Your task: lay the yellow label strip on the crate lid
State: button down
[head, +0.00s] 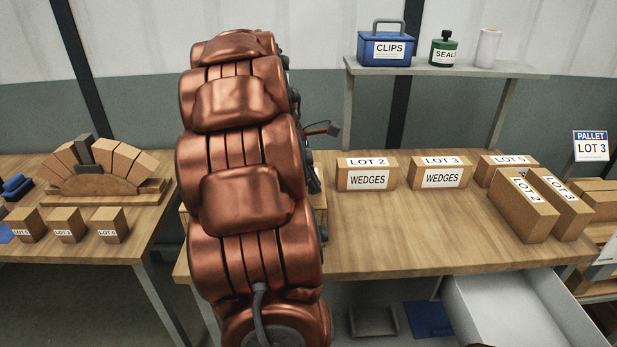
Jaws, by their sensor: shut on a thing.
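My copper-coloured arm stands upright through the middle of the head view and blocks what lies behind it. My gripper cannot be made out, so its hold does not show. No yellow label strip is visible. A light brown box-like thing (319,204) shows in part beside the arm on the main workbench. Most of it is hidden, and I cannot tell whether it is the crate or its lid.
The workbench (420,235) is bare in front of the LOT 2 (350,180) and LOT 3 (425,178) wedge boxes. More boxes (523,210) stand at right. An open drawer (510,312) juts out below. A left table (130,245) holds a brick arch (125,165).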

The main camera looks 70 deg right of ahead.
jog(key=shift+w+d+f+p, duration=0.1)
jog(key=shift+w+d+p, duration=0.15)
jog(key=shift+w+d, duration=0.45)
jog(key=shift+w+d+f+p, duration=0.1)
jog(key=shift+w+d+p, duration=0.15)
jog(key=shift+d, duration=0.8)
jog(key=shift+w+d+f+p, duration=0.1)
jog(key=shift+w+d+p, duration=0.1)
jog(key=shift+w+d, duration=0.5)
jog(key=shift+s+d, duration=0.15)
jog(key=shift+d, duration=0.1)
jog(key=shift+d, duration=0.1)
notch_tip(320, 180, down, 2)
jog(key=shift+f+p, duration=0.2)
jog(key=shift+p, duration=0.45)
jog(key=shift+f, duration=0.6)
jog(key=shift+f, duration=0.1)
jog(key=c, duration=1.2)
grip_release()
